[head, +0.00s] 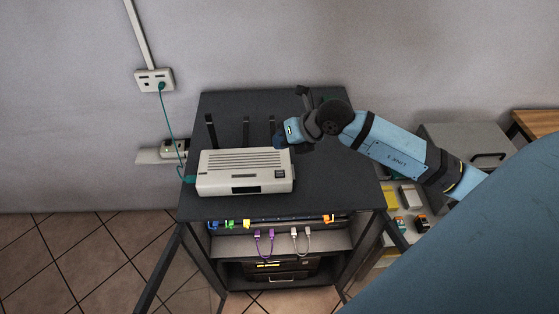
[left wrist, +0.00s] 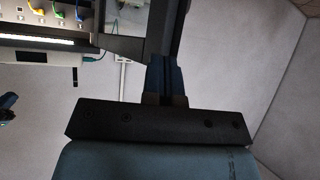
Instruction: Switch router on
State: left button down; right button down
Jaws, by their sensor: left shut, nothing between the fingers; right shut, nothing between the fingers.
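The white router (head: 243,172) lies on top of the dark rack cabinet (head: 222,112), with dark antennas behind it and a small dark panel on its front. A teal cable (head: 173,130) runs from its left end up to the wall socket (head: 154,80). My right gripper (head: 281,141) is shut and empty, close to the router's back right corner; I cannot tell whether it touches. In the left wrist view the picture is turned over and the router (left wrist: 40,57) shows at the left. My left gripper (left wrist: 166,75) is shut and empty there, to the right of the router and cabinet.
Coloured plugs and purple and white cables (head: 264,241) sit in the open cabinet front below the router. A second wall socket (head: 175,148) is left of the cabinet. A grey drawer box (head: 470,148) and small items stand at the right. Tiled floor is clear at left.

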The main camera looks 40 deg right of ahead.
jog(key=b, duration=0.5)
send_over(281, 172)
notch_tip(281, 172, down, 7)
jog(key=shift+f, duration=0.55)
dwell(1.0)
jog(key=shift+f, duration=0.15)
jog(key=shift+f+b, duration=0.3)
jog(key=shift+b, duration=0.1)
